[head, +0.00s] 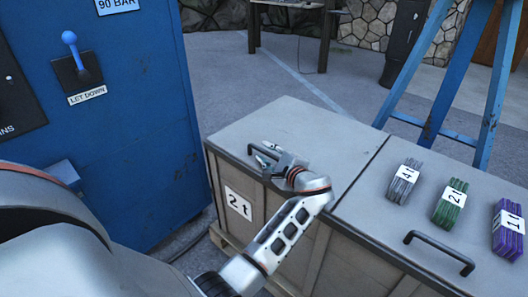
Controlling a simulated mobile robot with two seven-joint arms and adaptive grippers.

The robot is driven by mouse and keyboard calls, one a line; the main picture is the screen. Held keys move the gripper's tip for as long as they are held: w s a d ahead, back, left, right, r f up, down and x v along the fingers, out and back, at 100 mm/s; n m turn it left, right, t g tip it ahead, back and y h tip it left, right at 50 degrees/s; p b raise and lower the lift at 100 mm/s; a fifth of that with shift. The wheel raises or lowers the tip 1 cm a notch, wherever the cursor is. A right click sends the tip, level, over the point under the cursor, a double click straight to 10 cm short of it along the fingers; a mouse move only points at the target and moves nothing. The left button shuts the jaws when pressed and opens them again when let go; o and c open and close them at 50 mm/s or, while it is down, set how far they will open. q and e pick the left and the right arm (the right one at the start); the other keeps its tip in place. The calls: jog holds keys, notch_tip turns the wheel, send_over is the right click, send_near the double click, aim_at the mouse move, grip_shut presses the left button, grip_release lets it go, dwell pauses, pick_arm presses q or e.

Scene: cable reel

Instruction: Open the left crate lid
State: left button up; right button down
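The left crate lid (310,125) is a flat grey panel, lying closed on the wooden crate (262,212) marked "2 t". A dark bar handle (258,149) stands near the lid's front edge. My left gripper (269,162) is at the handle's right part, low over the lid, its arm reaching in from the lower left. The fingers are small and partly hidden, so I cannot tell whether they are closed on the bar. My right gripper is out of view.
The right crate lid (385,222) adjoins on the right, with a handle (440,250) and grey (404,181), green (450,204) and purple (508,230) strap bundles on it. A blue cabinet (130,130) with a lever (76,52) stands left. Blue legs (452,75) rise behind.

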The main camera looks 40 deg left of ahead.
pick_arm(q)
jog(key=shift+r, duration=0.1)
grip_shut()
